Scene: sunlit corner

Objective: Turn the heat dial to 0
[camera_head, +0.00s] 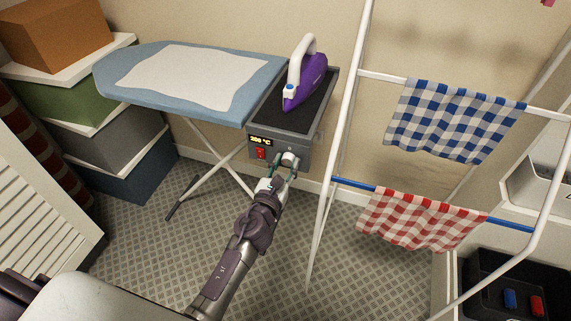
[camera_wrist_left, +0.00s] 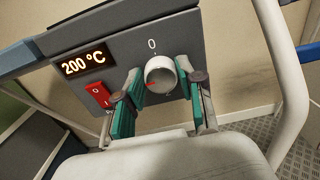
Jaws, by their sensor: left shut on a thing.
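The heat dial (camera_wrist_left: 161,76) is a pale round knob with a red mark on the grey front panel (camera_wrist_left: 207,50). A "0" is printed above it, and the red mark points to the lower left, away from the 0. The display (camera_wrist_left: 84,63) reads 200 °C; it also shows in the head view (camera_head: 260,141). My left gripper (camera_head: 283,168) is at the panel. In the left wrist view its green-padded fingers (camera_wrist_left: 160,95) are on both sides of the dial, shut on it. The purple iron (camera_head: 306,82) stands on the unit's dark top. My right gripper is not in view.
A red switch (camera_wrist_left: 99,94) is left of the dial. The blue ironing board (camera_head: 130,75) adjoins the unit. A white drying rack (camera_head: 340,120) with checked cloths stands close on the right. Stacked boxes (camera_head: 85,110) are at left. The patterned floor (camera_head: 150,240) is mostly clear.

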